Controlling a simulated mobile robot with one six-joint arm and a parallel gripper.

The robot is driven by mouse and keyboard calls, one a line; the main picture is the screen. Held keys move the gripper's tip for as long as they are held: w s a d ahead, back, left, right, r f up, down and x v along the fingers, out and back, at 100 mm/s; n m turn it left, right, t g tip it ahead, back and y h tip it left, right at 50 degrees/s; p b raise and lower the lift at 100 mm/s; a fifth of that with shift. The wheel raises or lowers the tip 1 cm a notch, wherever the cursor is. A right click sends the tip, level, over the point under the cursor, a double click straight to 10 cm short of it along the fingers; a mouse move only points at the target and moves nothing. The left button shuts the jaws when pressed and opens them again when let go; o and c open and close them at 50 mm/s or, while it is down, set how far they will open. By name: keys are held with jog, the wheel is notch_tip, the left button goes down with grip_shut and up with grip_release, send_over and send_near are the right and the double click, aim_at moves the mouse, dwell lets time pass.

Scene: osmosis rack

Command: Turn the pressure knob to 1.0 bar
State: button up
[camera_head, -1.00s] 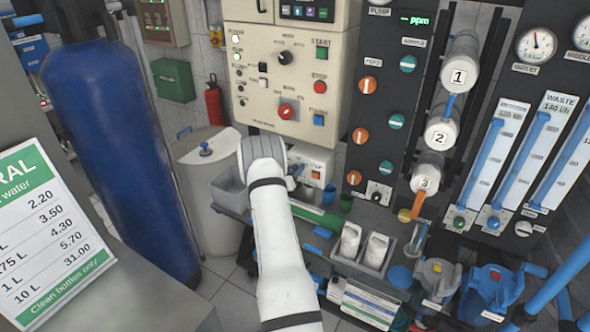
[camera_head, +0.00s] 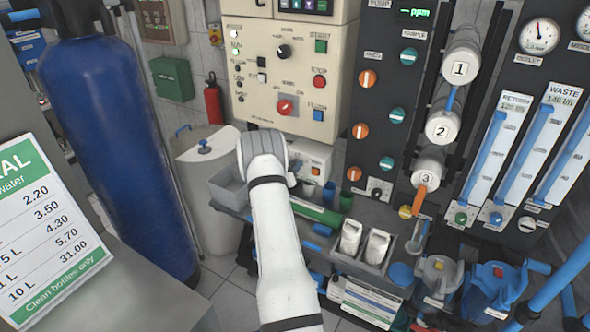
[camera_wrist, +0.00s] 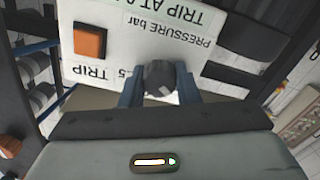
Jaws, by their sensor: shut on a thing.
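The pressure knob (camera_wrist: 160,77) is a dark round knob on a white panel (camera_wrist: 217,20) in the wrist view. The panel's print, "PRESSURE bar", "TRIP" and "TRIP AT", appears upside down. My gripper (camera_wrist: 160,88) is shut on the knob, with one blue-grey finger on each side. The pointer and most of the scale are hidden, so I cannot read the setting. In the head view the white box (camera_head: 312,160) with an orange switch (camera_head: 315,171) stands beyond my arm's end. My fingers and the knob are hidden there.
A cream control panel (camera_head: 285,70) hangs above the box. A grey bin (camera_head: 229,190) is left of my arm, and a green tube (camera_head: 318,215) and beige holders (camera_head: 363,245) are to the right. A blue tank (camera_head: 110,150) stands at far left.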

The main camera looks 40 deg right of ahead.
jog(key=f+m+b, duration=0.1)
jog(key=b, duration=0.2)
jog(key=shift+w+a+f, duration=0.15)
jog(key=shift+a, duration=0.05)
jog(key=m+b, duration=0.4)
jog(key=b, duration=0.3)
jog(key=shift+a, duration=0.1)
jog(key=m+b, duration=0.3)
jog(key=b, duration=0.3)
jog(key=m+b, duration=0.2)
jog(key=b, duration=0.1)
jog(key=shift+r, duration=0.35)
jog(key=shift+r+m, duration=0.1)
jog(key=shift+m, duration=0.3)
jog(key=shift+r, duration=0.1)
jog(key=o, duration=0.8)
jog(key=shift+w, duration=0.15)
jog(key=shift+o, duration=0.8)
